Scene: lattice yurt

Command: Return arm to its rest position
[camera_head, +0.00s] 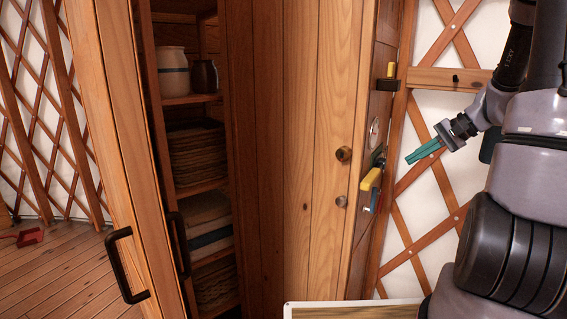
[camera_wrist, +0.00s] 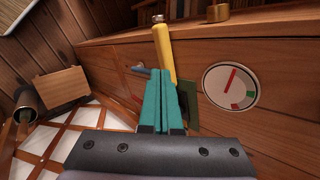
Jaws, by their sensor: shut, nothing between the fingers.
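My gripper (camera_head: 425,152) is at the right in the head view, its teal fingers pointing left toward the side of the wooden cabinet. In the wrist view my gripper (camera_wrist: 167,80) shows its teal fingers closed together with nothing between them. My arm comes in from the right edge of the head view. A yellow handle (camera_head: 371,179) on the cabinet's side is left of and slightly below the fingertips, with a gap in the head view. The yellow handle (camera_wrist: 164,50) appears behind the fingertips in the wrist view; contact cannot be told there.
A round dial (camera_wrist: 231,87) with a red needle is on the cabinet side. The cabinet door (camera_head: 115,130) stands open at left, showing shelves with a crock (camera_head: 173,72) and baskets. A lattice wall (camera_head: 425,215) is behind my gripper. A pale-edged board (camera_head: 350,311) is at the bottom.

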